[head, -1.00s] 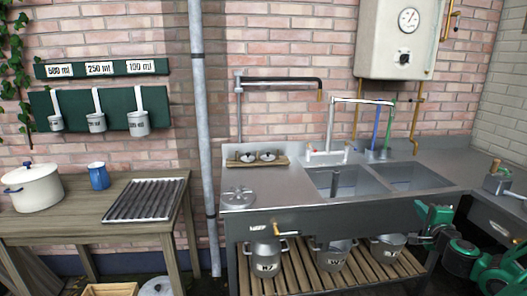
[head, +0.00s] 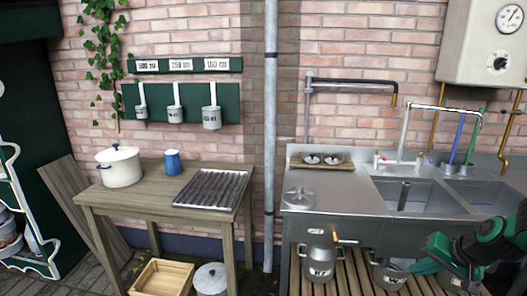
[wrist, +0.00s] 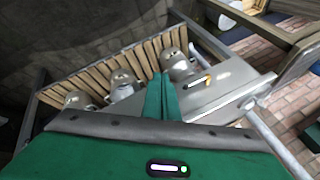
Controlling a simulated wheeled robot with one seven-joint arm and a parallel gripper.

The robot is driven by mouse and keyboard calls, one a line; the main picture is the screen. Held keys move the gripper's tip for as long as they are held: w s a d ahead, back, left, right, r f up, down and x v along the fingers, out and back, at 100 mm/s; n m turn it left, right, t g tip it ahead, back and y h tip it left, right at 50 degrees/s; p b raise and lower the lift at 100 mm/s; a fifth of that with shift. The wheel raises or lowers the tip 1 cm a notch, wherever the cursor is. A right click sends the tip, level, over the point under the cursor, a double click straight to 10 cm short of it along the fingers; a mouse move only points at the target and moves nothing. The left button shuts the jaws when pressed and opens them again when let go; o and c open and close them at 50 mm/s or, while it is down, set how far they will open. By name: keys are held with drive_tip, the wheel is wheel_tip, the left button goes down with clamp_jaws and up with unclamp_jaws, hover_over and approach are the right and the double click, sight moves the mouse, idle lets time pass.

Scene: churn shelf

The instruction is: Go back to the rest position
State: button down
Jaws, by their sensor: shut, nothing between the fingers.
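My gripper (wrist: 160,98) shows in the wrist view as two green fingers pressed together, with nothing between them. In the head view my gripper (head: 424,264) is at the lower right, in front of the lower slatted shelf of the steel sink unit. The fingers are near the metal cans in that view; I cannot tell whether they touch anything.
The steel sink unit (head: 325,225) holds several cans on its slatted shelf, including a left can (head: 318,262). A wooden table (head: 150,197) carries a white pot (head: 120,168), a blue mug (head: 172,162) and a rack (head: 211,188). A grey pipe (head: 270,130) stands between.

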drive_tip(key=s+a+r+g, duration=0.2)
drive_tip(key=s+r, duration=0.1)
drive_tip(key=s, duration=0.4)
drive_tip(key=s+a+r+n+g+h, duration=0.1)
drive_tip(key=s+a+r+g, duration=0.1)
drive_tip(key=s+r, duration=0.2)
drive_tip(key=s+a+r+g, duration=0.2)
drive_tip(key=s+r, duration=0.2)
drive_tip(key=s, duration=0.5)
drive_tip(key=shift+s, duration=0.35)
drive_tip(key=shift+r, duration=0.1)
